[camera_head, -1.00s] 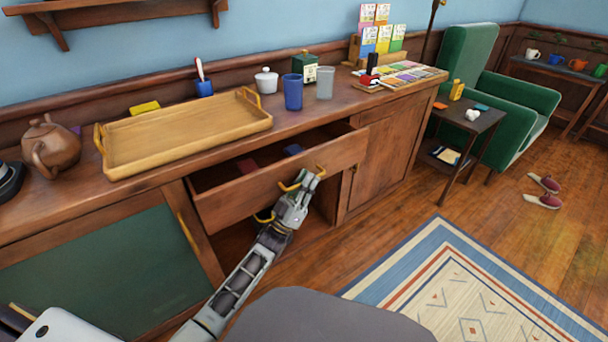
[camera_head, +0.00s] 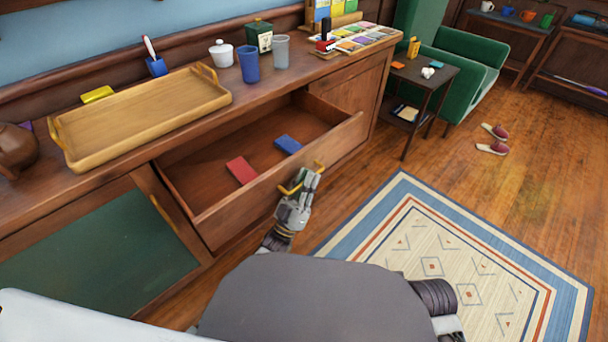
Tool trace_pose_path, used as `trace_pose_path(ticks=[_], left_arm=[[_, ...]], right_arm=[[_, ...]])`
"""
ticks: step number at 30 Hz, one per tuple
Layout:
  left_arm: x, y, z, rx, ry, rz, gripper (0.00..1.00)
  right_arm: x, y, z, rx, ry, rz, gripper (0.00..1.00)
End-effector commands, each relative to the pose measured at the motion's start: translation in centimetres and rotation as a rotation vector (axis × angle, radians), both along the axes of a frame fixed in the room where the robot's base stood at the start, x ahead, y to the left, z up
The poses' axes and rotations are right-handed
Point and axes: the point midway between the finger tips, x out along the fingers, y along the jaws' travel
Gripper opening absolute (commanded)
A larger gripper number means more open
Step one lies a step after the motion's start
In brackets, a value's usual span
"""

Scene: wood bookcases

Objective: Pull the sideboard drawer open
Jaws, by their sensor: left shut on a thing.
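The wooden sideboard (camera_head: 300,95) runs along the wall. Its drawer (camera_head: 285,185) stands well out from the front, with its inside in plain view. A red flat item (camera_head: 241,170) and a blue flat item (camera_head: 288,144) lie on the drawer's floor. A yellow handle (camera_head: 288,190) is on the drawer front. My left gripper (camera_head: 303,184) is at this handle and shut on it; the fingers partly hide the handle. My right gripper is not in view.
A wooden tray (camera_head: 66,152), a blue cup (camera_head: 249,64), a grey cup (camera_head: 281,52) and a white lidded pot (camera_head: 221,54) stand on the sideboard top. A dark side table (camera_head: 436,76) stands right. A patterned rug (camera_head: 425,210) covers the floor.

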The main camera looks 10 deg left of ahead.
Motion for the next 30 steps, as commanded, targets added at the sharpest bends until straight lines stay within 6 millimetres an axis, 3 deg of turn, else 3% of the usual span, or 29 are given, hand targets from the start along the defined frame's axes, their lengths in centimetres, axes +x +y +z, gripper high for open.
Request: trace_pose_path(ticks=[9, 10, 12, 23, 30], left_arm=[[0.0, 0.0, -0.2, 0.001, 0.003, 0.001, 0.0], [0.0, 0.0, -0.2, 0.001, 0.003, 0.001, 0.14], [0.0, 0.0, -0.2, 0.001, 0.003, 0.001, 0.19], [-0.1, 0.1, -0.2, 0.0, 0.001, 0.001, 0.19], [-1.0, 0.5, -1.2, 0.001, 0.002, 0.0, 0.19]], right_arm=[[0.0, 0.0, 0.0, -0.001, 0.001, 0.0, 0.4], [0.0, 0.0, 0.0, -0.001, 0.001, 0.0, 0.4], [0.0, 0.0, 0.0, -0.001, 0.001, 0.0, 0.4], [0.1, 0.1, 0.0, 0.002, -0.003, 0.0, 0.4], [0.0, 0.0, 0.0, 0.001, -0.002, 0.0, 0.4]])
